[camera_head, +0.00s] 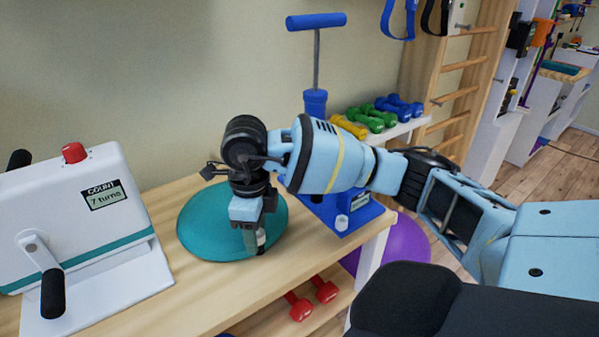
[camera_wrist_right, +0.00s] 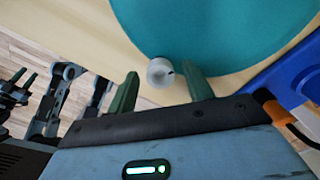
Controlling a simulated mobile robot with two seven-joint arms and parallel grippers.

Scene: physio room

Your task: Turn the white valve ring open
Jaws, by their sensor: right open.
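The teal air cushion (camera_head: 215,225) lies flat on the wooden bench top. The white valve ring (camera_wrist_right: 160,72) sits at the cushion's edge, with a small dark mark on its side. In the head view the ring (camera_head: 261,238) is mostly hidden by my right gripper (camera_head: 256,240), which points down over the cushion's front edge. In the right wrist view my right gripper's green fingertips (camera_wrist_right: 161,70) are apart, one on each side of the ring. The right finger is closer to it. What looks like my left gripper (camera_wrist_right: 20,84) shows small at the left edge; its jaws are unclear.
A white crank box (camera_head: 85,215) reading "7 turns" stands at the left. A blue pump (camera_head: 316,100) stands behind my right arm, its base right of the cushion. Dumbbells (camera_head: 375,118) lie at the back. Red dumbbells (camera_head: 312,298) are on the shelf below.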

